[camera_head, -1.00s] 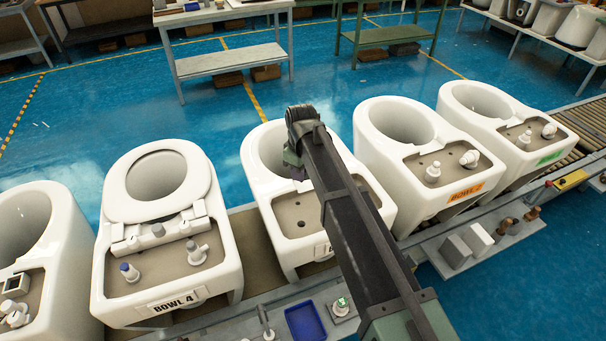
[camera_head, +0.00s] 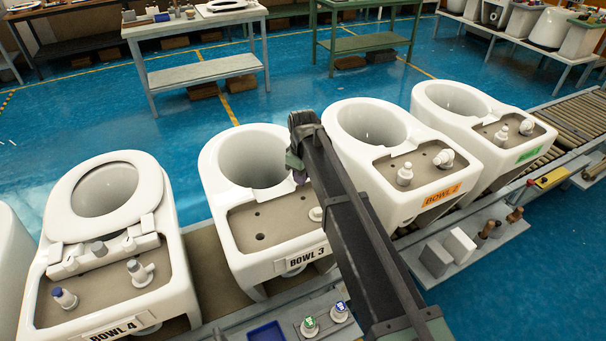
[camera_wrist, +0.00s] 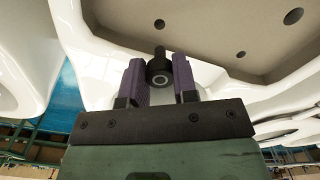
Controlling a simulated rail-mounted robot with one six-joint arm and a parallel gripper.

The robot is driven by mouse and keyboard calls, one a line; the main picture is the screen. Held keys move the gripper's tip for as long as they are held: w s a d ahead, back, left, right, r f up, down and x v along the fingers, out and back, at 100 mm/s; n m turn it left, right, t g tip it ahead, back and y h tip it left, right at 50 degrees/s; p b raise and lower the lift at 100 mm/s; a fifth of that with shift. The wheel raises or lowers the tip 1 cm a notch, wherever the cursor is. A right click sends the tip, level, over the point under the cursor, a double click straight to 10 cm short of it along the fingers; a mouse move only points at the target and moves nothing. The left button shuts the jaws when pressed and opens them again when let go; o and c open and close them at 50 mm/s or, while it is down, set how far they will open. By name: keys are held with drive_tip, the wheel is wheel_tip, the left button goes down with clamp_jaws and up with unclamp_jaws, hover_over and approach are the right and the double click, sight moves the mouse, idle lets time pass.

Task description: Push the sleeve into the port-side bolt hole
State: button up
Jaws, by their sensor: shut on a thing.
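My gripper (camera_wrist: 160,82) shows in the wrist view with its two purple fingers closed on a small dark cylindrical sleeve (camera_wrist: 159,74). A thinner dark end of it points toward the grey-brown deck (camera_wrist: 215,22) of a white bowl. The deck has several dark holes, one (camera_wrist: 159,24) almost straight ahead of the sleeve and others to its right. The sleeve appears apart from that hole. In the head view my arm covers most of the gripper, by the right side of Bowl 3 (camera_head: 222,190). I cannot tell which hole is port-side.
A white fitting (camera_head: 316,214) on Bowl 3's deck is partly behind my arm. Bowl 2 (camera_head: 345,150) stands close on the right, Bowl 4 (camera_head: 180,265) on the left. A blue tray (camera_head: 266,332) and capped fittings (camera_head: 309,327) lie on the front ledge.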

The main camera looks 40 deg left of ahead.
drive_tip(key=shift+f+b, duration=1.75)
drive_tip(key=shift+f, duration=0.45)
drive_tip(key=shift+f, duration=0.15)
drive_tip(key=shift+f+b, duration=0.3)
drive_tip(key=shift+b, duration=0.15)
drive_tip(key=shift+f+b, duration=0.45)
drive_tip(key=o, duration=0.9)
drive_tip(key=shift+o, duration=0.3)
drive_tip(key=shift+w+r, duration=0.1)
drive_tip(key=shift+r, duration=0.1)
wheel_tip(320, 180, up, 11)
drive_tip(key=p, duration=1.1)
drive_tip(key=shift+f, duration=0.25)
